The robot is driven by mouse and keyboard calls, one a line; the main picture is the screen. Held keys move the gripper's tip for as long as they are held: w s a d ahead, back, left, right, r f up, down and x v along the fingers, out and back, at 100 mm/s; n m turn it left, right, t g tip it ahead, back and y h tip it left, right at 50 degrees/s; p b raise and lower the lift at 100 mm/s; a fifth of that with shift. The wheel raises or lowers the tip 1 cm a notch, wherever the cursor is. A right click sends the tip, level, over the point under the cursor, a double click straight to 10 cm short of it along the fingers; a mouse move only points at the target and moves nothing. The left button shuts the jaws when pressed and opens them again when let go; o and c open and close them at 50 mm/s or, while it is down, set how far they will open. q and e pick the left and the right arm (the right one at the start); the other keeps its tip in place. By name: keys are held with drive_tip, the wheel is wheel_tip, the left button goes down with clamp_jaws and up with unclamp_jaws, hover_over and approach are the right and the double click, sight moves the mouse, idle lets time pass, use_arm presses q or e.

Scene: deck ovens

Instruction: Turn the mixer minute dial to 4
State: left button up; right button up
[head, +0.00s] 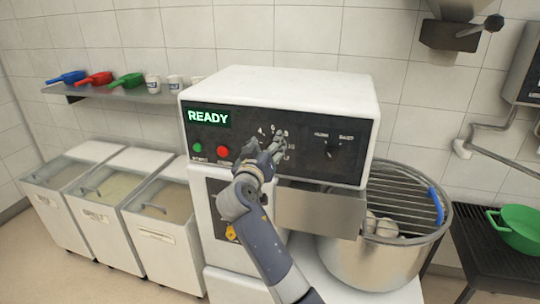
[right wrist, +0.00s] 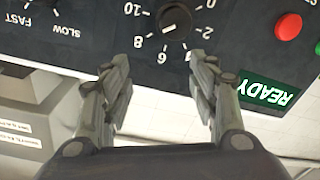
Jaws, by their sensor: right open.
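The mixer (head: 285,90) has a dark control panel with a green READY display. The minute dial (right wrist: 174,20) is a dark round knob near the top of the right wrist view, ringed by white numbers seen upside down. In that view the knob lies beyond the fingertips, roughly in line with the gap. In the head view my right gripper (head: 272,146) covers the minute dial and part of its numbers. My left gripper is not in view.
A slow/fast knob (head: 331,151) is right of the minute dial. Green (head: 197,147) and red (head: 222,152) buttons are to its left. Below are the steel bowl (head: 370,262) and its wire guard (head: 405,195). Ingredient bins (head: 160,235) stand left.

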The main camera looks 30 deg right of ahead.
drive_tip(key=s+a+f+m+b, duration=0.1)
drive_tip(key=s+a+f+m, duration=0.2)
drive_tip(key=a+f, duration=0.15)
drive_tip(key=p+x, duration=0.3)
drive_tip(key=x, duration=0.8)
drive_tip(key=shift+d+f+t, duration=0.25)
drive_tip(key=shift+t, duration=0.05)
drive_tip(key=shift+c, duration=0.3)
drive_tip(key=c, duration=1)
